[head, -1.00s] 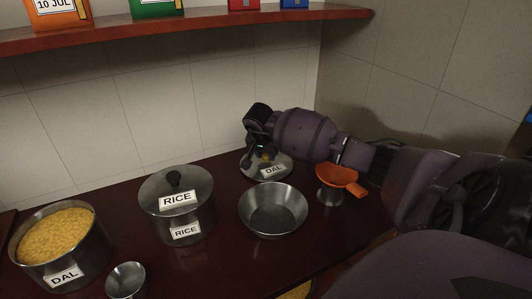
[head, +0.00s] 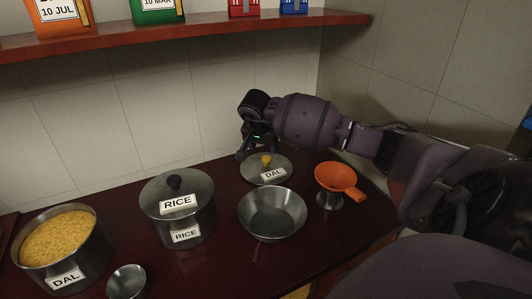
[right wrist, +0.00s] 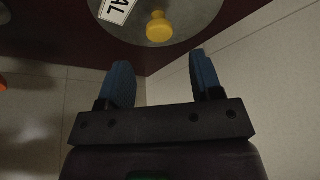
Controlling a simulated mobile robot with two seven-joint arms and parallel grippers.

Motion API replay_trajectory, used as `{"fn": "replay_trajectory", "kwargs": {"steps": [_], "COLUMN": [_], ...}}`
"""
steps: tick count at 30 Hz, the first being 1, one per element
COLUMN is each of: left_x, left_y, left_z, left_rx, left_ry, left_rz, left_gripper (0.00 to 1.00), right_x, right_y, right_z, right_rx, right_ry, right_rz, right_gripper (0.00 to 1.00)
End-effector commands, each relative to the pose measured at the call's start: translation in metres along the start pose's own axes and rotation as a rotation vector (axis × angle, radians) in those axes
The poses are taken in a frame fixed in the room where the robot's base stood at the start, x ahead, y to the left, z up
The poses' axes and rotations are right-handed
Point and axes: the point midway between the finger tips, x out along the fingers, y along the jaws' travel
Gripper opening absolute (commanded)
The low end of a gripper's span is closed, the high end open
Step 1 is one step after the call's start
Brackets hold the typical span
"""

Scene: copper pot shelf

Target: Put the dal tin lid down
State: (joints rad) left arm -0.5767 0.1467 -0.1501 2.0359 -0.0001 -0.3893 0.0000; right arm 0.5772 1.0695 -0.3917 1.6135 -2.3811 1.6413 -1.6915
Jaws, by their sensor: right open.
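The dal tin lid (head: 283,163) lies flat on the dark red counter behind the empty metal bowl, its yellow knob up and its DAL label facing front. It also shows in the right wrist view (right wrist: 187,27), with the yellow knob beyond my fingertips. My right gripper (head: 245,154) is open and empty, above and just behind the lid, apart from the knob; its blue fingers show in the right wrist view (right wrist: 160,75). The open dal tin (head: 100,252), full of yellow dal, stands at the front left. My left gripper is not in view.
A lidded rice tin (head: 178,212) stands left of the metal bowl (head: 272,228). An orange funnel (head: 336,177) sits on a small metal holder to the right. A small metal cup (head: 127,281) is at the front. A shelf (head: 190,34) with coloured boxes runs above.

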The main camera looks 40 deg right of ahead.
Motion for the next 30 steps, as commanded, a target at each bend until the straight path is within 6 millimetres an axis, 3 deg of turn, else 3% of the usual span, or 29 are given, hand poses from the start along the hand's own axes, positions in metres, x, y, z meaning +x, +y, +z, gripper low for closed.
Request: {"fn": "replay_trajectory", "kwargs": {"steps": [4,11,30], "left_x": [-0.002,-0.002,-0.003], "left_y": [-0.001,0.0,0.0], "left_z": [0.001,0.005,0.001], "left_rx": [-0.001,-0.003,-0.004], "left_ry": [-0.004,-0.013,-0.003], "left_rz": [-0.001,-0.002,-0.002], "left_gripper": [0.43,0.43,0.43], "right_x": [-0.029,-0.053,-0.057], "right_y": [0.0,0.0,0.0], "right_z": [-0.001,0.0,0.001], "right_rx": [-0.001,-0.001,-0.001], "right_ry": [0.003,0.0,-0.001], "right_rz": [-0.002,0.0,0.001], "right_gripper": [0.6,0.6,0.6]}}
